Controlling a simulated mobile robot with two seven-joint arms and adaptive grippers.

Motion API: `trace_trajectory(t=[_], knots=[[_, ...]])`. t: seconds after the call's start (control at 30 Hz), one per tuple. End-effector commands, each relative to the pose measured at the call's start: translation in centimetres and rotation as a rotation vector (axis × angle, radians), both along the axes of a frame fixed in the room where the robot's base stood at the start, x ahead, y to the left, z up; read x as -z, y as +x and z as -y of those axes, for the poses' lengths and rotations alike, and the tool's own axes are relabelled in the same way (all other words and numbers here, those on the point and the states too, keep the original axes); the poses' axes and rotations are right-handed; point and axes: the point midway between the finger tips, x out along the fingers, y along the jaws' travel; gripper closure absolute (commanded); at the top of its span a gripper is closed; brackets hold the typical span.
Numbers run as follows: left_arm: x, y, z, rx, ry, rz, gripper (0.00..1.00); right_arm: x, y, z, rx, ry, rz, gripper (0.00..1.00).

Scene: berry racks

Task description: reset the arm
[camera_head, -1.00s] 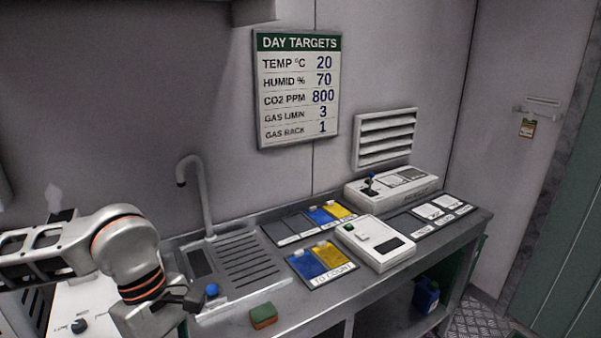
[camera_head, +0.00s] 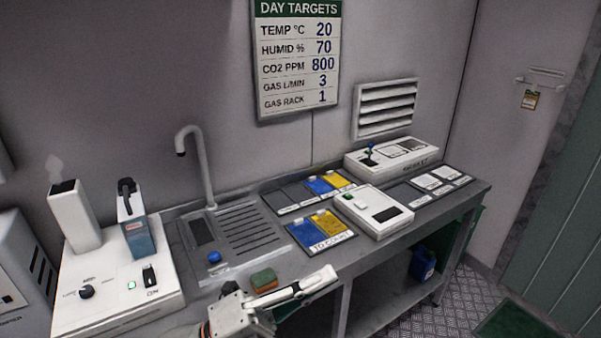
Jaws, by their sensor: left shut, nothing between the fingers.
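My left gripper (camera_head: 231,289) is low in the head view, in front of the sink and just left of the sponge. Its dark fingers are small in the picture and look shut and empty. The pale wrist parts behind it run off the bottom edge, so much of my left arm is out of view. A green and orange sponge (camera_head: 264,279) lies on the counter close by, seemingly apart from the fingers. My right gripper is not in view.
A steel sink (camera_head: 247,232) with a tall tap (camera_head: 196,160) and a blue knob (camera_head: 214,257) is behind the gripper. A white device (camera_head: 118,292) stands left. Blue and yellow cards (camera_head: 327,223) and a white box (camera_head: 374,211) are on the counter (camera_head: 400,243) to the right.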

Motion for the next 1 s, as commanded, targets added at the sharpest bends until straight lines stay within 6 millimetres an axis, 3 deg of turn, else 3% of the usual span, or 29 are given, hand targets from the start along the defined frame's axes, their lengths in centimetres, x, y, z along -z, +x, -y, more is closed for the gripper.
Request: trace_trajectory(t=[0.1,0.2,0.33,0.47,0.6,0.7,0.83,1.0], knots=[[4.4,3.6,-3.2,-0.14,-0.122,-0.324,1.0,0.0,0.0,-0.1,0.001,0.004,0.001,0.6],[9.5,5.6,-6.6,-0.26,-0.218,-0.592,1.0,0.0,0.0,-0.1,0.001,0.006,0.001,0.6],[17.3,5.9,-11.1,-0.407,-0.334,-0.917,1.0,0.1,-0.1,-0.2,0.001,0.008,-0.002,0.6],[25.2,3.9,-15.2,-0.544,-0.432,-1.198,1.0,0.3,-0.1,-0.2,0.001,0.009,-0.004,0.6],[32.6,-0.2,-19.0,-0.68,-0.528,-1.46,1.0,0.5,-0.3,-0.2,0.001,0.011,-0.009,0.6],[36.6,-3.4,-20.9,-0.759,-0.584,-1.603,1.0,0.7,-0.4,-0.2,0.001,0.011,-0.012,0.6],[39.9,-6.6,-22.5,-0.83,-0.631,-1.723,1.0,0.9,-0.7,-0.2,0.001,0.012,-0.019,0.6],[41.3,-8.2,-23.2,-0.863,-0.653,-1.778,1.0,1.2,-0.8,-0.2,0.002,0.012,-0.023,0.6]])
